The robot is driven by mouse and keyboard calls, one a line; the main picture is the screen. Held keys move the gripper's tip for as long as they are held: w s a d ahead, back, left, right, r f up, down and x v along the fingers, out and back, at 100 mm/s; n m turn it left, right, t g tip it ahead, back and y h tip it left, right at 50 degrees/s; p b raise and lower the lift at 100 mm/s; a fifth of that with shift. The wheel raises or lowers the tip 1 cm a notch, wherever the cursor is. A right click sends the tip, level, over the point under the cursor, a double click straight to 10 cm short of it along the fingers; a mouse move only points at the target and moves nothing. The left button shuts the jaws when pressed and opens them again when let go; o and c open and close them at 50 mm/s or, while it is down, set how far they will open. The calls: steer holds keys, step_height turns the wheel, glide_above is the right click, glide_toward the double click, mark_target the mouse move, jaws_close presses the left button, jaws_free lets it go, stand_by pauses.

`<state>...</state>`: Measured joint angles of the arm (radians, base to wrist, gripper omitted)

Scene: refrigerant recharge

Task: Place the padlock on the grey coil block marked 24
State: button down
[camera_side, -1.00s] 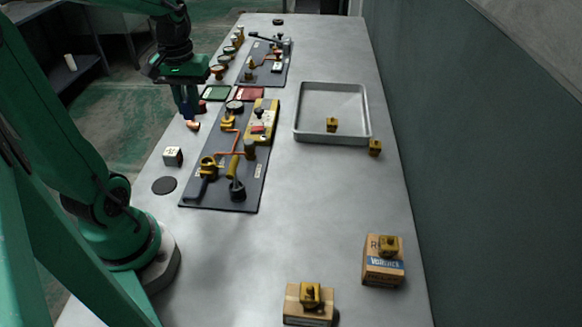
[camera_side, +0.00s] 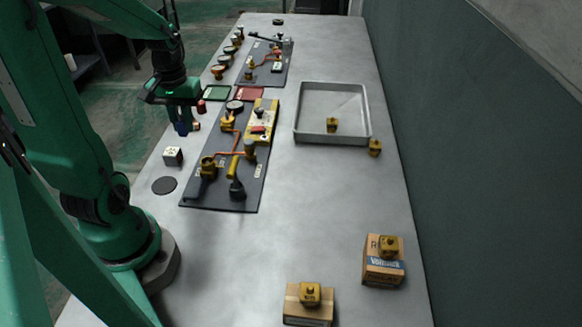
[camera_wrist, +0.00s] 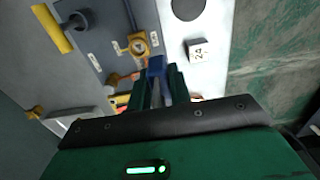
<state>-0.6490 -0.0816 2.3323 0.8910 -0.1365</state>
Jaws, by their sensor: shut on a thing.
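The grey coil block (camera_side: 173,156) stands on the bench at the left, between a dark disc and my gripper. The wrist view shows the block (camera_wrist: 197,52) with "24" on its face, to the right of my jaws. My gripper (camera_side: 183,127) points down, above the bench and beyond the block in the side view. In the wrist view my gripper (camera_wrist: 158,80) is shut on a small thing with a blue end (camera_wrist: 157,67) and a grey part. It appears to be the padlock, partly hidden by the fingers. The held thing and the block are apart.
A dark board (camera_side: 222,190) with valves and copper pipe lies just right of the block. The dark disc (camera_side: 164,185) is in front of it. A metal tray (camera_side: 333,139) stands further right, and cardboard boxes (camera_side: 384,269) stand at the near right. The bench centre is clear.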

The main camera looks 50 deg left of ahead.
glide_above(171, 151)
step_height(171, 151, down, 5)
steer(key=shift+r, duration=0.1)
steer(key=shift+d+f, duration=0.1)
steer(key=shift+f, duration=1.95)
steer(key=shift+f, duration=0.1)
steer(key=c, duration=1.3)
jaws_free()
steer(key=shift+r, duration=6.15)
